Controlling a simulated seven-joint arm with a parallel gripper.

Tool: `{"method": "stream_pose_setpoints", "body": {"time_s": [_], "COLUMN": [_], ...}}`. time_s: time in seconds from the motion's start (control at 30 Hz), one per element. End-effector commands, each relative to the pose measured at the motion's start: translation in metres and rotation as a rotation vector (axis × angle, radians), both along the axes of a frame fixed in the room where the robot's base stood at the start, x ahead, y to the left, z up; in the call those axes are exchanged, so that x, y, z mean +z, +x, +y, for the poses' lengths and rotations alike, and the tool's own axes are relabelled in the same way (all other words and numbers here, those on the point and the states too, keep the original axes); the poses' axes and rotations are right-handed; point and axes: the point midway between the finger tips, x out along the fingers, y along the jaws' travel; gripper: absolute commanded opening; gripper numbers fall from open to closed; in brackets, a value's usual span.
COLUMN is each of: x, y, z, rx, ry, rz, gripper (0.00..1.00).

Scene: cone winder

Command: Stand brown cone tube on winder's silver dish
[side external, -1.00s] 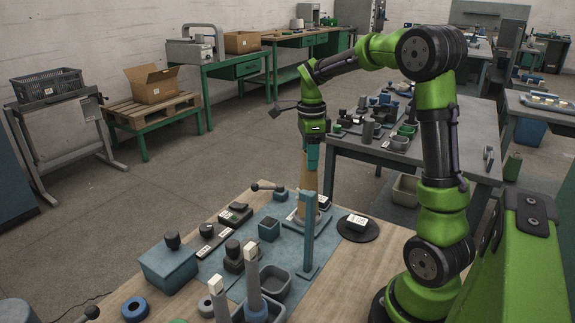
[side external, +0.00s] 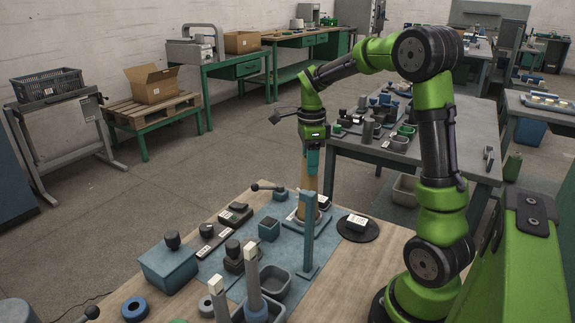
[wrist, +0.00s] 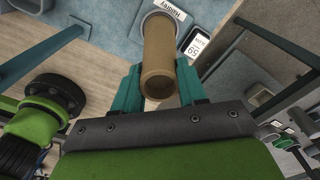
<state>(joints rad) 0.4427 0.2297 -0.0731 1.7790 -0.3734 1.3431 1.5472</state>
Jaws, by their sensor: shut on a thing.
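The brown cone tube (side external: 307,190) is upright, or nearly so, at the far end of the blue-grey mat in the side view. My gripper (side external: 312,168) is shut on its upper part. In the wrist view the tube (wrist: 158,62) runs away from the camera between the teal fingers of my gripper (wrist: 159,78), its open end toward me. The silver dish (wrist: 145,17) shows as a pale grey rim around the tube's far end. The tube's lower end is over or in the dish; I cannot tell whether it touches.
A blue-grey post (side external: 308,240) stands just in front of the tube. A black round disc (side external: 358,229) with a white-labelled device lies to its right. Grey trays (side external: 272,284), a blue box (side external: 168,264) and dark knobbed blocks crowd the nearer mat.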

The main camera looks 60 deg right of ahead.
Motion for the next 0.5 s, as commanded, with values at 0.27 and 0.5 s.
{"method": "stream_pose_setpoints", "body": {"time_s": [0.27,0.5], "x": [-0.0006,-0.0005], "y": [0.0001,0.0001], "z": [0.0001,0.0001], "rx": [0.0,0.0], "ry": [0.0,0.0], "rz": [0.0,0.0], "gripper": [0.14,0.69]}}
